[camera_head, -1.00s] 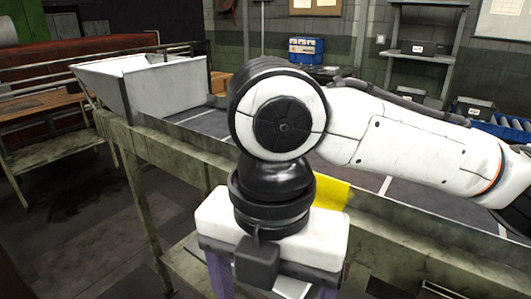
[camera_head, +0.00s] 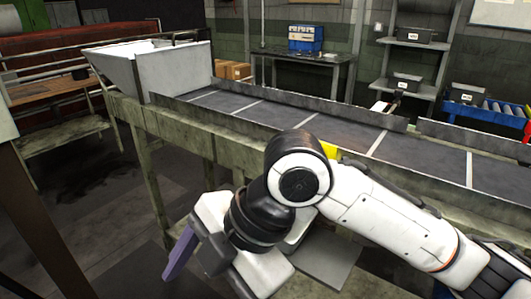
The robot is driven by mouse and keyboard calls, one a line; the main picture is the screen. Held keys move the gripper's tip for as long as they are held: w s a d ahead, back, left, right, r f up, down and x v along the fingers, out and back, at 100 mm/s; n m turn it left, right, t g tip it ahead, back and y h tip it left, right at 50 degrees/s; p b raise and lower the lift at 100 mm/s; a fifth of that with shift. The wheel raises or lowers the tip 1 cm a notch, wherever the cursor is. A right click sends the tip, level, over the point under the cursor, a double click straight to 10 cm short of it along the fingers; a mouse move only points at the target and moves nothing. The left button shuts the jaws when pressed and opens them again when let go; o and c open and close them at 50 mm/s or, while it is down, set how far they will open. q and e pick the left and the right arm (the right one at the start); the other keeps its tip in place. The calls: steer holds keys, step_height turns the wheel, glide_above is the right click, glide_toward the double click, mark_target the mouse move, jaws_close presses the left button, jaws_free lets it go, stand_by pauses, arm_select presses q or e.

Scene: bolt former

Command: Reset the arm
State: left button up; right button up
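My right arm comes in from the right edge. Its white links bend at a black round joint and drop to the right gripper (camera_head: 200,276) at the bottom centre, in front of the conveyor table. The gripper is tilted, with one purple finger showing at the far left end of its white body. The other finger is hidden behind the wrist. The fingers stood wide apart a second ago, and the visible one is still at the outer end. I see nothing held. My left gripper is not in view.
A long conveyor (camera_head: 322,129) with low metal side rails runs behind the arm. A white hopper bin (camera_head: 170,75) stands at its left end. A yellow piece (camera_head: 331,151) shows beside the elbow. Floor at left is open.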

steer(key=w+a+f+m+t+y, duration=0.3)
steer(key=w+f+m+y, duration=0.3)
steer(key=m, duration=0.3)
steer(key=w+d+f+m+t+h, duration=0.1)
steer(key=w+d+f+m+t, duration=0.1)
steer(key=d+f+m, duration=0.3)
steer(key=w+d+f+m+t+h, duration=0.1)
steer(key=d+f+m+t, duration=0.15)
steer(key=f, duration=0.45)
steer(key=s+d+f+m+t+h, duration=0.1)
steer(key=s+d+f+m+h, duration=0.3)
steer(key=s+d+f, duration=0.3)
steer(key=s+d+f+m+t+h, duration=0.1)
steer(key=s+d+f+m+h, duration=0.2)
steer(key=s+d+f, duration=0.5)
steer(key=d+f+m, duration=0.1)
steer(key=d+f, duration=0.3)
steer(key=d, duration=0.2)
steer(key=shift+d+f+m+h, duration=0.15)
steer(key=shift+d+m+h, duration=0.2)
steer(key=shift+h, duration=0.05)
